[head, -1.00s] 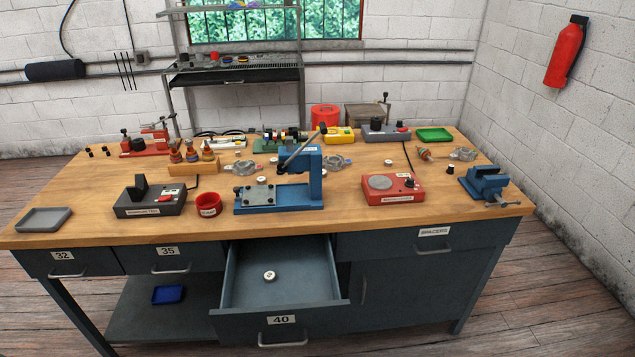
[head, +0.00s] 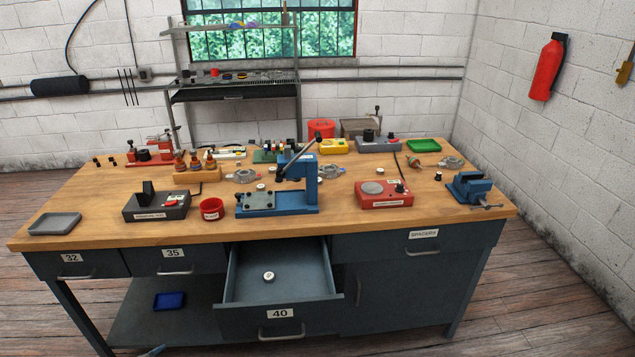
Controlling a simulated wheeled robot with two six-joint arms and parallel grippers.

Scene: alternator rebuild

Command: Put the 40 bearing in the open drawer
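The open drawer (head: 232,268), labelled 40, is pulled out below the middle of the bench. One small, pale round piece with a dark mark (head: 269,276), like a bearing, lies flat on the drawer floor; its marking is too small to read. I cannot tell which is the 40 bearing. Neither of my grippers can be made out.
The blue press (head: 305,195) stands above the drawer, between a red cup (head: 211,209) and a red device (head: 384,195). Drawers 32 (head: 75,264), 35 (head: 175,259) and spacers (head: 421,242) are shut. A small bluish sliver (head: 152,351) shows at the bottom edge.

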